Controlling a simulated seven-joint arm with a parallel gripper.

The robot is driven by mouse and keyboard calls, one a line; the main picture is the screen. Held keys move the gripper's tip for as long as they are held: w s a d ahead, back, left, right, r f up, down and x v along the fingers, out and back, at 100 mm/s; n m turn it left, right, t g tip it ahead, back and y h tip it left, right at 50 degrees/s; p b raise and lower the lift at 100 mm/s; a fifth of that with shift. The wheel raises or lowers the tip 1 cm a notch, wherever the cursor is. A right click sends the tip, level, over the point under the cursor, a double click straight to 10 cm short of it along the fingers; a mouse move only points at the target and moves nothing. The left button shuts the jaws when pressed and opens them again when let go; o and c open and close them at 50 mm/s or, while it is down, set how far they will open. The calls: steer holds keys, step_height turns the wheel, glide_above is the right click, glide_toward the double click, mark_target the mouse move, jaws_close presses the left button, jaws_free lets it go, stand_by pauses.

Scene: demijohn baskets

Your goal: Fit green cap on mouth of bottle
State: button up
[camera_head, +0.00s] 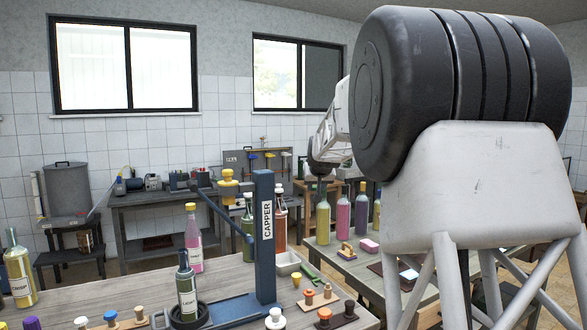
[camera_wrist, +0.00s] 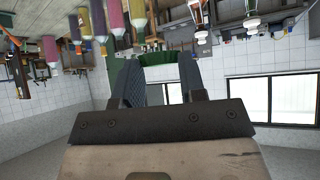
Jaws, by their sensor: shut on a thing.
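My gripper (camera_wrist: 160,75) is shut on the green cap (camera_wrist: 160,57), which shows as a green, curved piece between the fingertips in the wrist view. In the head view my gripper (camera_head: 321,178) is small and dark, above the row of bottles on the far table; I cannot make out the cap there. A yellow bottle (camera_head: 322,218) stands upright just below it. Whether they touch is unclear. Nearer, a dark bottle (camera_head: 187,292) with a pale label stands upright in the black ring of the blue capper (camera_head: 263,240). I cannot tell which bottle is meant.
Pink and blue bottles (camera_head: 361,213) stand close beside the yellow one. A pink bottle (camera_head: 193,240) with a yellow cap stands behind the capper. Small stands of coloured caps (camera_head: 318,298) and a white tray (camera_head: 286,263) take up the near table. My arm covers the right side.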

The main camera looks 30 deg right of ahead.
steer(key=s+d+f+m+g+h, duration=0.1)
steer(key=s+d+f+m, duration=0.1)
steer(key=s+d+f, duration=0.8)
steer(key=s+d+f+m+g+h, duration=0.1)
steer(key=s+d+f+m, duration=0.1)
steer(key=s+d+f, duration=0.85)
steer(key=w+a+r+n+t+y, duration=0.1)
steer(key=w+a+r+n+y, duration=0.35)
steer(key=a, duration=1.15)
steer(key=w+a+r+n+y, duration=0.1)
steer(key=w+a+r+n, duration=0.5)
steer(key=a, duration=1.1)
steer(key=w+a+r+n+t+y, duration=0.1)
steer(key=w+a+r+n+y, duration=0.35)
steer(key=a, duration=1.15)
steer(key=w+a+f+g, duration=0.1)
steer(key=w+a+f, duration=0.7)
steer(key=a+f, duration=0.15)
steer(key=a+r+n+g+y, duration=0.1)
steer(key=a+r+n, duration=0.3)
steer(key=r, duration=0.6)
steer(key=shift+a+g+y, duration=0.4)
steer(key=shift+a+y, duration=0.3)
steer(key=shift+f, duration=0.15)
steer(key=shift+f, duration=3.3)
